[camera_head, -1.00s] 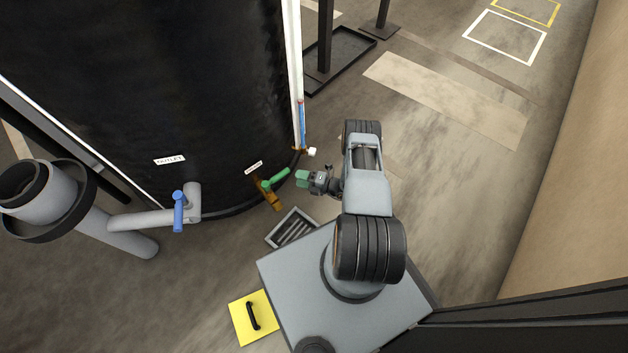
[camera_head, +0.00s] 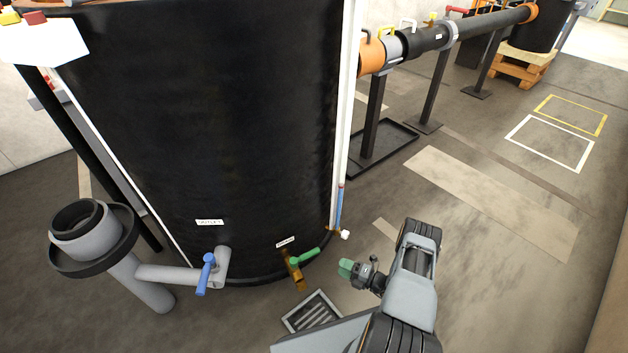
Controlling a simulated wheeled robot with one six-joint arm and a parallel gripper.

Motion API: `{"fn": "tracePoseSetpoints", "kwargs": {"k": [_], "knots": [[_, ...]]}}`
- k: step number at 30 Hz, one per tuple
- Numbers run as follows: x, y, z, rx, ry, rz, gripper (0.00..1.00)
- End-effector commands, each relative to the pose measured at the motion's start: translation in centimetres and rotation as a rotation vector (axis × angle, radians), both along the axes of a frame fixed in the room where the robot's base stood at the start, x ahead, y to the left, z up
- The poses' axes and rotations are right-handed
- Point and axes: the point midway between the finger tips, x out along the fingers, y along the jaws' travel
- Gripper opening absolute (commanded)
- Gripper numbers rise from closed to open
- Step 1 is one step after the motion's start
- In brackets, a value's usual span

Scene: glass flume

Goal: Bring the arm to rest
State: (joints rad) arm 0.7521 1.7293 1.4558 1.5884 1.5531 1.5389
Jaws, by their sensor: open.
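My gripper (camera_head: 347,268), with green fingertips, is at the end of my arm in the lower right of the head view. It is open, and I see nothing between its fingers. It is apart from the green-handled brass drain valve (camera_head: 297,270) at the foot of the big black tank (camera_head: 200,130), to the right of the green handle. My arm is bent, reaching left toward the tank. Part of my arm's base is cut off at the bottom edge.
A grey outlet pipe with a blue handle (camera_head: 205,273) and a grey standpipe (camera_head: 85,235) stand at lower left. A floor grate (camera_head: 312,312) lies below the valve. A horizontal pipe (camera_head: 430,38) on posts runs at the back. The floor at right is clear.

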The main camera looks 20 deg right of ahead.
Motion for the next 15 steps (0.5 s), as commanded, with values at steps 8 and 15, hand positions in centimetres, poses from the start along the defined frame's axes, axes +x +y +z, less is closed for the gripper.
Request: {"fn": "tracePoseSetpoints", "kwargs": {"k": [8,15], "knots": [[0.9,0.1,3.0,-0.058,-0.042,0.058,0.52],[3.4,1.2,14.3,-0.301,-0.237,0.313,0.52]]}}
